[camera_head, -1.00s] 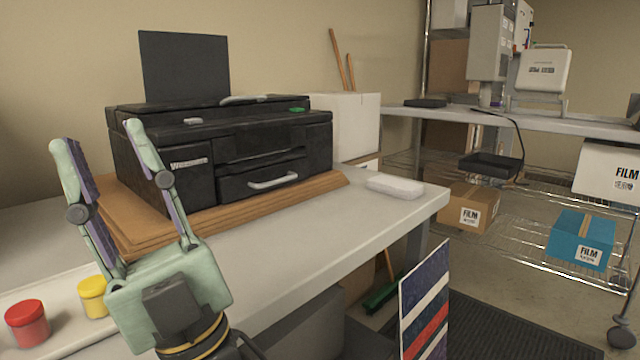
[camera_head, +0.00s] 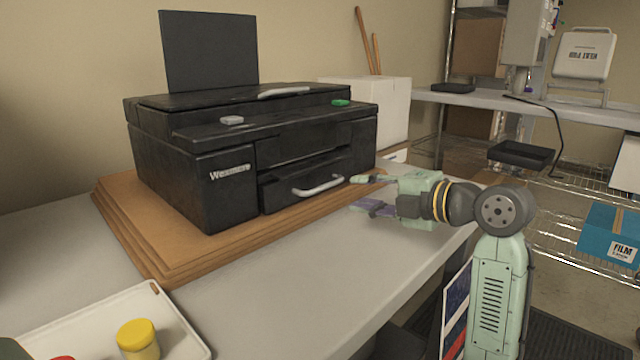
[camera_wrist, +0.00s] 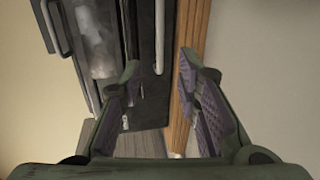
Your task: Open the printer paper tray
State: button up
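The black printer (camera_head: 190,160) stands on a stack of brown boards on the table. Its paper tray (camera_head: 300,182) is at the lower front with a light grey bar handle (camera_head: 318,186); the tray front looks shut or nearly so. My gripper (camera_head: 362,193) is to the right of the handle, pointing left toward the printer, with its fingers spread and nothing between them. In the wrist view, the handle (camera_wrist: 159,38) and tray front show ahead, between and beyond the open fingers (camera_wrist: 160,88).
The stacked boards (camera_head: 135,235) jut out below the printer. A white tray (camera_head: 95,325) with a yellow jar (camera_head: 138,340) lies at the front left. A white box (camera_head: 375,105) stands behind right. The table front (camera_head: 270,270) is clear.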

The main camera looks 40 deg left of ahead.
aim_at(324, 188)
jog(key=p+x, duration=0.2)
jog(key=x, duration=0.8)
jog(key=shift+s, duration=0.1)
jog(key=shift+c, duration=0.5)
grip_shut()
